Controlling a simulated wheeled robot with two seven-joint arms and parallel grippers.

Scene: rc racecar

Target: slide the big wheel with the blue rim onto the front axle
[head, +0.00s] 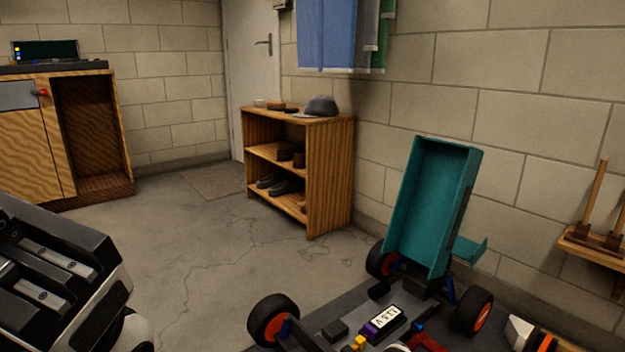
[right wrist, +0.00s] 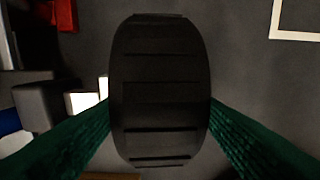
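My right gripper (right wrist: 160,112) has its green fingers on both sides of a black wheel (right wrist: 160,85) with a ridged tread and is shut on it. The wheel's tread faces the wrist camera, so its rim colour is hidden. The racecar (head: 385,325) sits at the bottom right of the head view with its teal body shell (head: 430,210) tipped up. I cannot make out a bare front axle. Part of my left gripper (head: 50,270) shows at the left edge, with its fingertips not clearly visible.
A wooden shelf (head: 330,190) with shoes and a cap stands behind the car. A wooden cabinet (head: 30,130) is at the far left. A small wall shelf (head: 595,245) juts out at the right. The concrete floor (head: 200,250) between is clear.

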